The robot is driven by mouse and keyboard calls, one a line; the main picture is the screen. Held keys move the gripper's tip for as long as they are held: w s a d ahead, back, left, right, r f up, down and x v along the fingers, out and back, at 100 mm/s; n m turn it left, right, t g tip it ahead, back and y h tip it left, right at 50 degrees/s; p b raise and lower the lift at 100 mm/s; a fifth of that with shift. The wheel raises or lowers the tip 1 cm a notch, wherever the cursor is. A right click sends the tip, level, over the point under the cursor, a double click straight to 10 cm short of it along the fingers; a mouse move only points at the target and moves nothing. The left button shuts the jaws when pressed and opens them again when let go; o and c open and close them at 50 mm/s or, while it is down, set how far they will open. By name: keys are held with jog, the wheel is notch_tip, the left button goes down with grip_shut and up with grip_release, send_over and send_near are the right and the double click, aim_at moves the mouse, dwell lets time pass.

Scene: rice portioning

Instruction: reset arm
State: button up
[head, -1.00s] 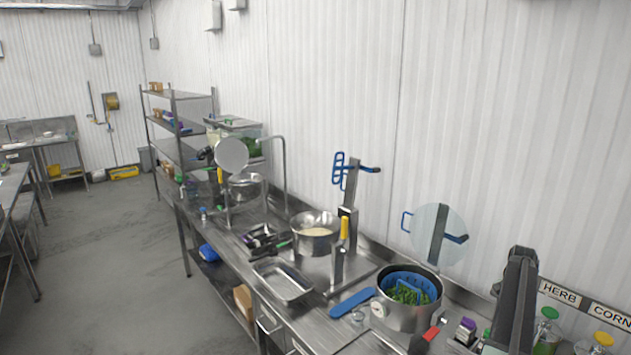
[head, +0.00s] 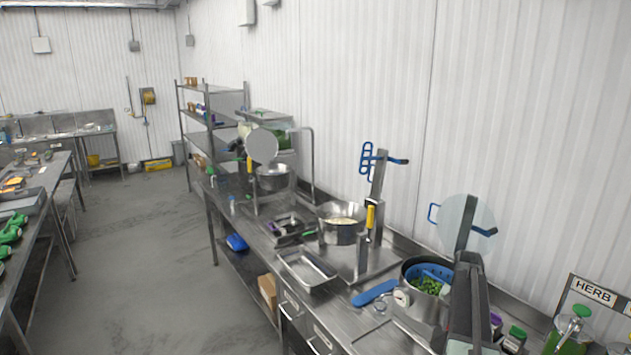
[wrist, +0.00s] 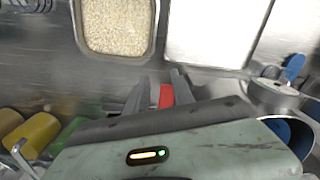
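My arm (head: 470,305) stands dark at the lower right of the head view, in front of part of the steel pot (head: 422,314). My gripper's fingertips cannot be made out there. In the wrist view my gripper (wrist: 158,88) has its two dark fingers spread apart. A small red thing (wrist: 166,96) shows between them, nearer the right finger; I cannot tell how far beyond them it is. A pan of rice (wrist: 117,50) and a bright, empty-looking tray (wrist: 213,52) lie beyond the fingers.
The pot holds a blue-rimmed basket with greens. A blue flat tool (head: 374,292), an empty steel tray (head: 307,270) and a bowl of pale food (head: 341,232) are along the counter. A HERB sign (head: 594,291) stands at right. The floor (head: 150,250) at left is open.

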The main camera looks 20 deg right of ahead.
jog(key=w+a+f+n+b, duration=0.1)
jog(key=a+f+n+b, duration=0.15)
jog(key=a, duration=0.95)
jog(key=w+a+f+n+b, duration=0.1)
jog(key=a+f+n+b, duration=0.15)
jog(key=a, duration=0.95)
jog(key=s+a+f+n+b, duration=0.2)
jog(key=s+a, duration=0.1)
jog(key=a, duration=0.8)
jog(key=s+a+f+n+b, duration=0.2)
jog(key=s+a+f+n, duration=0.1)
jog(key=a, duration=0.8)
jog(key=shift+a+f+n, duration=0.2)
jog(key=shift+a+n, duration=0.1)
jog(key=shift+a, duration=0.1)
